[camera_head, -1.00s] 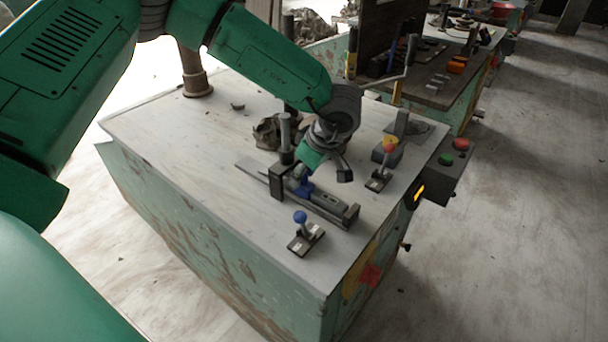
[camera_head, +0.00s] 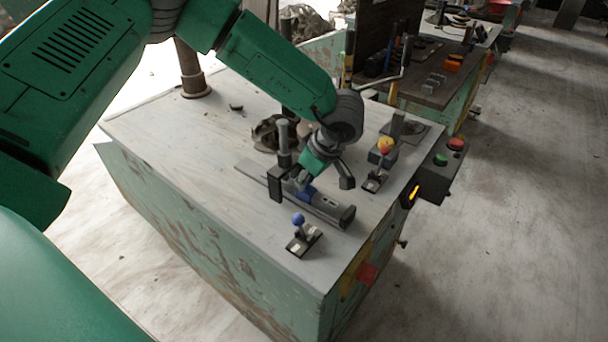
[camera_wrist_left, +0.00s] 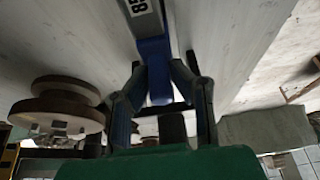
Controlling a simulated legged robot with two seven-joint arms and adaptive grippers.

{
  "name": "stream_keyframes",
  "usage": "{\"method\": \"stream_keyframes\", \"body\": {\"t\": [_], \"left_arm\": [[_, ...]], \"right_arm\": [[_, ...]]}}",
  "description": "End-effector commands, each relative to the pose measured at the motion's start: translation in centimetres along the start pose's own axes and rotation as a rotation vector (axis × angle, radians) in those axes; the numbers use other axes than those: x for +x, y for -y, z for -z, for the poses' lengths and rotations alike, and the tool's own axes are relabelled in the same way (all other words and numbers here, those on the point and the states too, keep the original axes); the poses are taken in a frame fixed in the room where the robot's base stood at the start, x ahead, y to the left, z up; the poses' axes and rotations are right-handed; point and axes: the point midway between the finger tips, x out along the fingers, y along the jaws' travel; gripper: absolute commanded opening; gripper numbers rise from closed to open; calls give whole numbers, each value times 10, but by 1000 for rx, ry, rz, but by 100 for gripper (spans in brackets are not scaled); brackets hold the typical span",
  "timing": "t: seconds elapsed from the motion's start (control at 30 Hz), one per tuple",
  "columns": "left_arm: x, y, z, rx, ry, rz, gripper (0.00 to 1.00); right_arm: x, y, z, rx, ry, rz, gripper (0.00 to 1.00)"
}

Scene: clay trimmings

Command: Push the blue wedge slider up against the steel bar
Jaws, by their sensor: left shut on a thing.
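The blue wedge slider (camera_head: 307,192) sits in the dark slide fixture on the bench, partly hidden by my left gripper (camera_head: 305,183) in the head view. In the left wrist view the blue slider (camera_wrist_left: 154,62) lies between the two fingertips of my left gripper (camera_wrist_left: 158,80), which is shut on it. A grey steel bar (camera_head: 326,206) lies along the fixture just in front of the slider. In the left wrist view the grey bar (camera_wrist_left: 140,6), marked with digits, meets the blue part; I cannot tell whether they touch. My right gripper is not in view.
A black bracket (camera_head: 275,184) stands close left of the gripper. A control box (camera_head: 440,170) hangs at the bench's right edge. The bench's left part (camera_head: 180,140) is clear.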

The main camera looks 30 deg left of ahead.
Motion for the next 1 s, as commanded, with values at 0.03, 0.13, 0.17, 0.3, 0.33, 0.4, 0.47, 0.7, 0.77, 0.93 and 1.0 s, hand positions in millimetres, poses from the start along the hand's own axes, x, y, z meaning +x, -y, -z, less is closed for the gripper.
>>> {"method": "stream_keyframes", "body": {"t": [0.03, 0.13, 0.17, 0.3, 0.33, 0.4, 0.47, 0.7, 0.77, 0.93, 1.0], "left_arm": [[0, -1, -1, -1, 3, -3, 0], [0, -1, -1, -1, 3, -3, 37], [0, -1, -1, -1, 2, -3, 37], [0, 0, -1, -1, 2, -2, 37], [0, 0, 0, -1, 2, -2, 37], [0, 0, 0, -1, 2, -2, 37], [-1, 0, 0, -1, 2, -2, 37], [-32, -1, 0, -1, 1, -6, 37], [-46, -2, 0, -1, 1, -6, 37], [-82, -2, 0, 0, 3, -6, 37], [-94, -2, 0, 0, 2, -4, 37]], "right_arm": [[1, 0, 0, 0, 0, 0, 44], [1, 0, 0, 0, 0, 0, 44], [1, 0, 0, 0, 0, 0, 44], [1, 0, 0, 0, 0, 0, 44], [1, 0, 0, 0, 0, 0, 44], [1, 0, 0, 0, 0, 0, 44], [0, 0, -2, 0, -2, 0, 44], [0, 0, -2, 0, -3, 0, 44], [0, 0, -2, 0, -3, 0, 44], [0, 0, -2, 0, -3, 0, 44], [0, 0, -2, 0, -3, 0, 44]]}}
